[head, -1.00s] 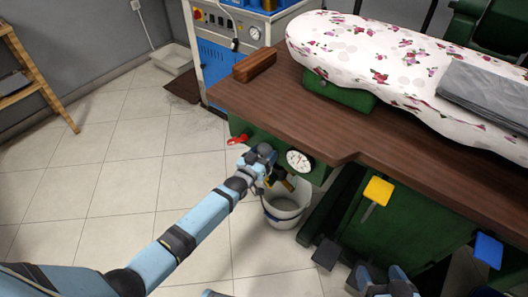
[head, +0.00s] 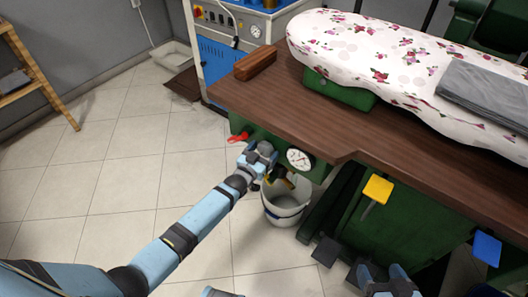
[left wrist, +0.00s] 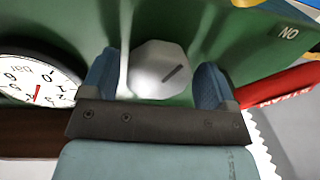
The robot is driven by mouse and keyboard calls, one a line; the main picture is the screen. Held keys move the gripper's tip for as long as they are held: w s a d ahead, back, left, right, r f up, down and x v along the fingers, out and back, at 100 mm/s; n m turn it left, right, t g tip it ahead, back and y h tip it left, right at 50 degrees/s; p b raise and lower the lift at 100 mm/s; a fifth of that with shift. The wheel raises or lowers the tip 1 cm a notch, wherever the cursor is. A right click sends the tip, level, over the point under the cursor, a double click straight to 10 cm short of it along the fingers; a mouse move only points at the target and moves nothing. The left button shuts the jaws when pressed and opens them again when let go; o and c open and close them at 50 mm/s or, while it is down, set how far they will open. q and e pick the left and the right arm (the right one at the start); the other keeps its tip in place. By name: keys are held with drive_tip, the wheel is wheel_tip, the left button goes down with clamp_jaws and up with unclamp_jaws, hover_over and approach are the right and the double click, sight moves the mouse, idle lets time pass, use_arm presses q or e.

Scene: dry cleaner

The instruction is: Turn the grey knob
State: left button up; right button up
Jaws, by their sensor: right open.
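The grey knob (left wrist: 160,70), a pale faceted knob with a dark slot mark, is on a green panel in the left wrist view. My left gripper (left wrist: 157,83) is open, with its blue fingers on either side of the knob and a visible gap on each side. In the head view my left gripper (head: 262,156) is at the green panel under the brown table edge and hides the knob. My right gripper (head: 388,284) is low at the bottom edge, away from the panel, open and empty.
A white pressure gauge (head: 299,159) and a red lever (head: 238,137) flank the knob. A bucket (head: 286,205) stands on the floor below. The brown tabletop (head: 300,115) overhangs the panel. The floor at left is clear.

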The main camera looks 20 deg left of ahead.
use_arm(q)
drive_tip(key=shift+s, duration=0.1)
drive_tip(key=shift+s+a, duration=0.1)
drive_tip(key=shift+s, duration=0.25)
drive_tip(key=p+v, duration=0.3)
drive_tip(key=v, duration=1)
use_arm(e)
drive_tip(key=shift+d, duration=0.3)
use_arm(q)
drive_tip(key=shift+w, duration=0.1)
use_arm(e)
drive_tip(key=shift+a+r, duration=0.1)
drive_tip(key=shift+r, duration=0.05)
use_arm(q)
drive_tip(key=shift+f, duration=0.1)
use_arm(e)
drive_tip(key=shift+s, duration=0.1)
